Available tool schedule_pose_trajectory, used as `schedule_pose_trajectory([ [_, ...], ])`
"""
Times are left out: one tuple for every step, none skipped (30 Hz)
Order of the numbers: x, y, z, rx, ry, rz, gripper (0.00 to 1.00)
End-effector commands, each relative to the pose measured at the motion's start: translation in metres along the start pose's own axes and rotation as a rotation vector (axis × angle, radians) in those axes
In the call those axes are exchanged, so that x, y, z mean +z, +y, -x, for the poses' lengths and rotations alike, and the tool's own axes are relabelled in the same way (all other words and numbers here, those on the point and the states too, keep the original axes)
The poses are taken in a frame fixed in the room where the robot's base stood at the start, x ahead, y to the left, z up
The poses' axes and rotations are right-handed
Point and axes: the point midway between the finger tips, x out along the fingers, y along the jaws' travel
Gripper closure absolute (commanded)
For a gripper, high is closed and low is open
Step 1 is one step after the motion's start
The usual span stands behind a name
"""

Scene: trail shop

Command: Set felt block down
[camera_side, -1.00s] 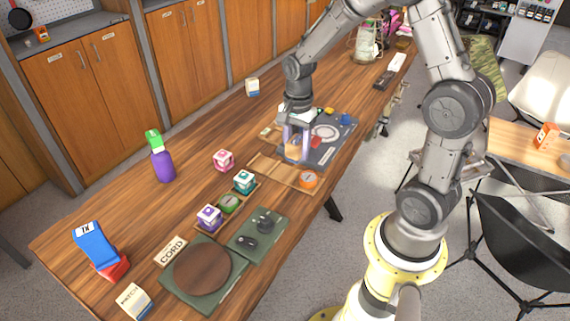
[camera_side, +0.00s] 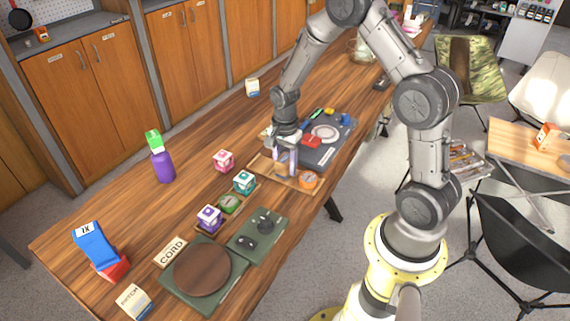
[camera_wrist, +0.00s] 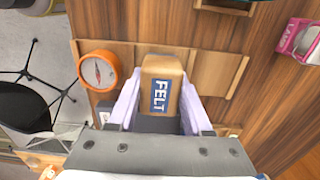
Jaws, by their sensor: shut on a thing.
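A tan felt block with a blue label reading FELT (camera_wrist: 161,88) is between the pale fingers of my gripper (camera_wrist: 160,112) in the wrist view. My gripper is shut on it. In the side view my gripper (camera_side: 286,162) is over the middle of a wooden tray (camera_side: 262,168); the block is mostly hidden there by the fingers. The tray also shows under the block in the wrist view (camera_wrist: 222,72). I cannot tell whether the block touches the tray.
An orange compass (camera_side: 308,180) stands at the tray's right end, close to my gripper; it also shows in the wrist view (camera_wrist: 98,71). A dark grey board (camera_side: 335,148) with small coloured items lies behind. Pink (camera_side: 223,160) and teal (camera_side: 244,182) boxes stand to the left.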

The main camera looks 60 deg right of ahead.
Motion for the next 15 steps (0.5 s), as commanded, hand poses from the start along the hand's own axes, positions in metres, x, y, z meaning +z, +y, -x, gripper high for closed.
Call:
schedule_pose_trajectory([
  [0.0,-0.0001,-0.0001,0.0,0.0,0.0,1.0],
  [0.0,0.0,-0.0007,0.0,0.0,0.0,1.0],
  [0.0,0.0,-0.0019,0.0,0.0,0.0,1.0],
  [0.0,0.0,-0.0028,0.0,0.0,0.0,1.0],
  [0.0,0.0,-0.0032,0.0,0.0,0.0,0.49],
  [0.0,-0.0001,-0.0028,-0.001,0.0,0.0,0.42],
  [0.0,-0.0001,-0.0028,0.0,0.0,0.0,0.36],
  [0.0,-0.0001,-0.0027,0.0,0.0,0.0,0.31],
  [0.0,-0.0001,-0.0027,0.0,0.0,0.0,0.24],
  [0.0,-0.0001,-0.0026,0.0,0.0,0.0,0.21],
  [0.0,-0.0001,-0.0026,0.0,0.0,0.0,0.21],
  [0.0,-0.0001,-0.0025,-0.001,0.0,0.0,0.21],
  [0.0,-0.0001,-0.0023,-0.001,0.0,0.0,0.21],
  [-0.0001,-0.0002,-0.0018,-0.001,0.0,0.0,0.21],
  [-0.0001,-0.0003,-0.0003,-0.001,0.0,0.0,0.21],
])
